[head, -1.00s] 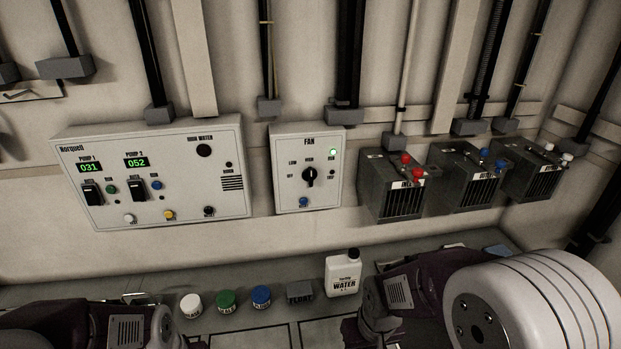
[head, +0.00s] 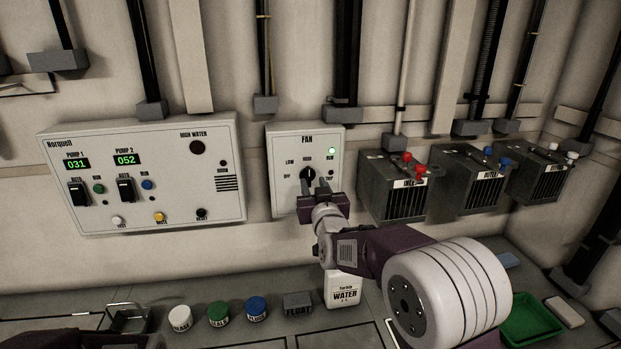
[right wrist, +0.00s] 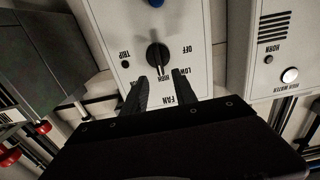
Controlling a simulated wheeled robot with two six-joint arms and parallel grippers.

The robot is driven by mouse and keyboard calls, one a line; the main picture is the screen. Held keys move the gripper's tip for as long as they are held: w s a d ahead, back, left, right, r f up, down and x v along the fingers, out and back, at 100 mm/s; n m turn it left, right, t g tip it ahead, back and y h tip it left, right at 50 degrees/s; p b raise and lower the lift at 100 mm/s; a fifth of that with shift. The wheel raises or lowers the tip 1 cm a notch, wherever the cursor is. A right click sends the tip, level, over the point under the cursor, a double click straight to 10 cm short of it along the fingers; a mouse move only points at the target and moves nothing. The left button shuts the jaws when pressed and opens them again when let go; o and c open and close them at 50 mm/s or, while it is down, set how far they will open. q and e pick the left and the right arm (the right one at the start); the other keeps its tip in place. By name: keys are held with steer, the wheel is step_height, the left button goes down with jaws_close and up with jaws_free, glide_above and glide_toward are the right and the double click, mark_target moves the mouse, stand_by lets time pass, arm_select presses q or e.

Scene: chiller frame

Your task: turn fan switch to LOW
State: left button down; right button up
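The fan panel (head: 278,196) is a pale box on the wall, marked OFF, LOW and HIGH, with a green RUN light lit. Its black fan switch knob (head: 307,173) also shows in the right wrist view (right wrist: 158,56), where the picture is upside down and its pointer is toward HIGH. My right gripper (head: 314,184) is in front of the knob and partly covers it. In the right wrist view its two dark fingers (right wrist: 152,80) are apart and empty, with tips close to the knob; contact cannot be told. My left gripper is out of view.
The pump panel (head: 142,205) is left of the fan panel. A water jug (head: 342,290), several lidded jars and a green tray (head: 528,320) are on the bench below.

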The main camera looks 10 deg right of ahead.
mark_target(309, 174)
steer(key=w, duration=0.5)
steer(key=shift+w+p, duration=0.15)
steer(key=shift+p, duration=0.2)
jaws_close()
steer(key=shift+n, duration=0.4)
steer(key=n, duration=0.3)
steer(key=shift+a+f+n, duration=0.1)
steer(key=shift+a+n, duration=0.25)
steer(key=shift+n, duration=0.05)
steer(key=shift+a+f+n+p, duration=0.1)
steer(key=shift+n+p, duration=0.1)
steer(key=shift+n, duration=0.75)
steer(key=shift+a+f+n+p, duration=0.1)
steer(key=shift+n+p, duration=0.1)
steer(key=shift+n, duration=1.05)
